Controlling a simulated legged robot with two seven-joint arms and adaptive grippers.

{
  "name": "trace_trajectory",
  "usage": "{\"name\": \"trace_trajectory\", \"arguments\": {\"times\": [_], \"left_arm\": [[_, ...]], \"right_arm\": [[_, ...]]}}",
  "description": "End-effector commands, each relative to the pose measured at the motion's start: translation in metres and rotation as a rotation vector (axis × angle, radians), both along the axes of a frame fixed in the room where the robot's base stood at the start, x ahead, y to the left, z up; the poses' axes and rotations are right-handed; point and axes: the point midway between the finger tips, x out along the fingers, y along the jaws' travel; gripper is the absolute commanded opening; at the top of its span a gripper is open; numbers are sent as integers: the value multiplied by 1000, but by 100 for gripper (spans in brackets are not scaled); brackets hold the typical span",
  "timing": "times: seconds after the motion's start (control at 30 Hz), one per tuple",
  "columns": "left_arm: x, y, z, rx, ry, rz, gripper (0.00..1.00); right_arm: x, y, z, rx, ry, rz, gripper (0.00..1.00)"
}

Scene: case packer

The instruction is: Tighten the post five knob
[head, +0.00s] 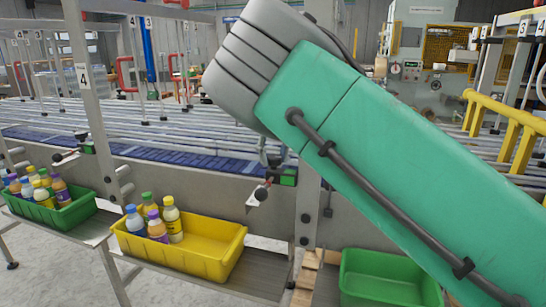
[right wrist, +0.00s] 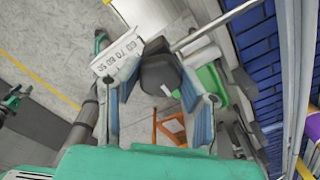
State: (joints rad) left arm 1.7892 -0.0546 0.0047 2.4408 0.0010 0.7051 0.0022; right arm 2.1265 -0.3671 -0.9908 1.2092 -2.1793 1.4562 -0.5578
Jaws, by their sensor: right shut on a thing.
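The black knob (right wrist: 162,76) sits between the blue-grey finger pads of my right gripper (right wrist: 158,88) in the right wrist view. The gripper is shut on it. A white scale plate (right wrist: 130,56) with printed numbers is beside the knob. In the head view my large green arm covers much of the post, and its number is hidden. My left gripper is not in view.
The post marked 4 (head: 83,76) stands left, with a similar knob bracket (head: 66,155) near it. Below the conveyor (head: 190,160), a yellow bin (head: 205,255) and a green bin (head: 75,212) hold bottles. Another green bin (head: 388,275) at right looks empty.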

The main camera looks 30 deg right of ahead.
Motion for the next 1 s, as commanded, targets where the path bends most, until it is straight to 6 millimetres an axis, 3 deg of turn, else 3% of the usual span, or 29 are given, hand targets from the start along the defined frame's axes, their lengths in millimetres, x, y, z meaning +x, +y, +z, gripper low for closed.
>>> {"name": "trace_trajectory", "arguments": {"times": [0.17,0.2,0.27,0.67,1.0], "left_arm": [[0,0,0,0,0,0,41],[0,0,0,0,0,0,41],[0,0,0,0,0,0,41],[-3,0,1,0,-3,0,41],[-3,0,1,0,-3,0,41]], "right_arm": [[2,0,2,-3,-9,0,5],[2,0,2,-3,-9,0,37],[1,0,2,-3,-8,1,54],[0,0,8,-2,-6,2,54],[2,-1,72,-2,-7,3,54]]}}
